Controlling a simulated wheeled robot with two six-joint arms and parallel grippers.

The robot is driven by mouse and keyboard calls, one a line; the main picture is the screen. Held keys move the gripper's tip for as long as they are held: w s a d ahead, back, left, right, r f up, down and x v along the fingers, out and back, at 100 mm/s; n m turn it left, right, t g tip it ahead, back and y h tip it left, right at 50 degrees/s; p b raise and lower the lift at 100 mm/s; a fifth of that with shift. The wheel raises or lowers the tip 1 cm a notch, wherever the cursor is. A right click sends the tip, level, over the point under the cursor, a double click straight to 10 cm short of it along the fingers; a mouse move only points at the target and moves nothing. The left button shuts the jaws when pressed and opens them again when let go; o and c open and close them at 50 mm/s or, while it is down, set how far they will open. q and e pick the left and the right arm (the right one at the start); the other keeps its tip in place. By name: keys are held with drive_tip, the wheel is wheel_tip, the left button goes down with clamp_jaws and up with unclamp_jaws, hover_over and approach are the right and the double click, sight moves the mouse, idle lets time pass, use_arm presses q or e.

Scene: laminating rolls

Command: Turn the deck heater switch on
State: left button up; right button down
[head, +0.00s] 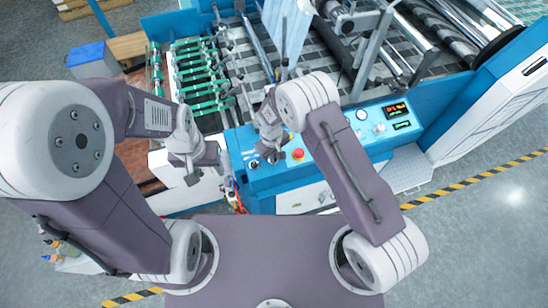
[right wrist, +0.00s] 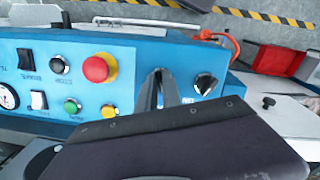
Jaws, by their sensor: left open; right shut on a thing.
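A blue control panel (head: 345,140) runs along the front of the machine and fills the upper part of the right wrist view (right wrist: 135,105). My right gripper (head: 270,155) is down at the panel, left of the red mushroom button (head: 297,154). In the right wrist view its fingers (right wrist: 160,88) are close together, between the red button (right wrist: 98,68) and a black rotary knob (right wrist: 205,83). It is shut on a small panel control that the fingers hide. I cannot read which label marks the deck heater switch. My left gripper (head: 195,165) is open and empty, left of the panel.
Near the right fingers are a yellow button (right wrist: 108,111), a green button (right wrist: 71,106), a black button (right wrist: 60,63) and two rocker switches (right wrist: 29,58). A gauge (right wrist: 7,97) is at the edge. Green-topped rollers (head: 205,75) lie behind the left gripper.

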drive_tip(key=m+b, duration=0.2)
drive_tip(key=m, duration=0.2)
drive_tip(key=shift+w+f+y, duration=0.1)
drive_tip(key=shift+f+y, duration=0.05)
drive_tip(key=shift+y, duration=0.25)
drive_tip(key=shift+m+y+b, duration=0.5)
drive_tip(key=shift+m+b, duration=0.4)
drive_tip(key=shift+m, duration=1.8)
drive_tip(key=c, duration=1.5)
unclamp_jaws()
drive_tip(key=shift+w, duration=0.15)
drive_tip(key=r, duration=0.3)
drive_tip(key=r+b, duration=0.1)
drive_tip(key=r, duration=0.2)
drive_tip(key=d+r, duration=0.1)
drive_tip(key=r, duration=0.2)
drive_tip(key=shift+d, duration=0.1)
